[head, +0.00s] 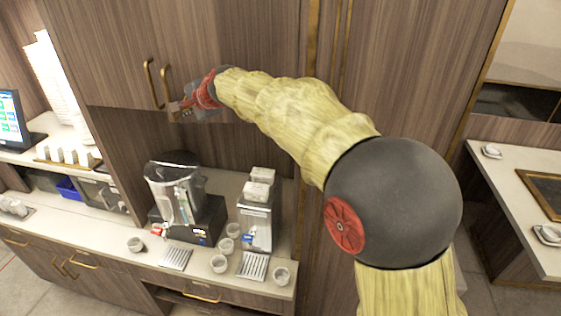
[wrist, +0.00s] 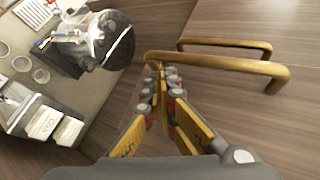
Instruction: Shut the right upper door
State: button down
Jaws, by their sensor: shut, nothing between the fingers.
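The right upper door (head: 235,50) is brown wood-grain with a vertical brass handle (head: 164,86) near its left edge. It looks about flush with the left upper door (head: 95,45); I cannot tell whether a small gap remains. My gripper (head: 174,108) is at the lower end of the right handle, in front of the door. In the wrist view my fingers (wrist: 160,70) are together and empty, close beside the near end of the closer handle (wrist: 220,63). I cannot tell whether they touch it. The other handle (wrist: 228,43) lies beyond.
Below the cabinet, a counter holds a drink dispenser (head: 174,192), a smaller dispenser (head: 257,220) and several small cups. A screen (head: 11,115) and stacked white cups (head: 52,82) stand at left. A side counter (head: 506,190) is at right.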

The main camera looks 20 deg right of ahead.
jog(key=w, duration=0.1)
jog(key=w+d, duration=0.1)
jog(key=w, duration=0.1)
jog(key=w+d, duration=0.1)
jog(key=w, duration=0.1)
jog(key=shift+w+r, duration=0.1)
jog(key=shift+r, duration=0.1)
jog(key=shift+d+r, duration=0.1)
dwell(0.4)
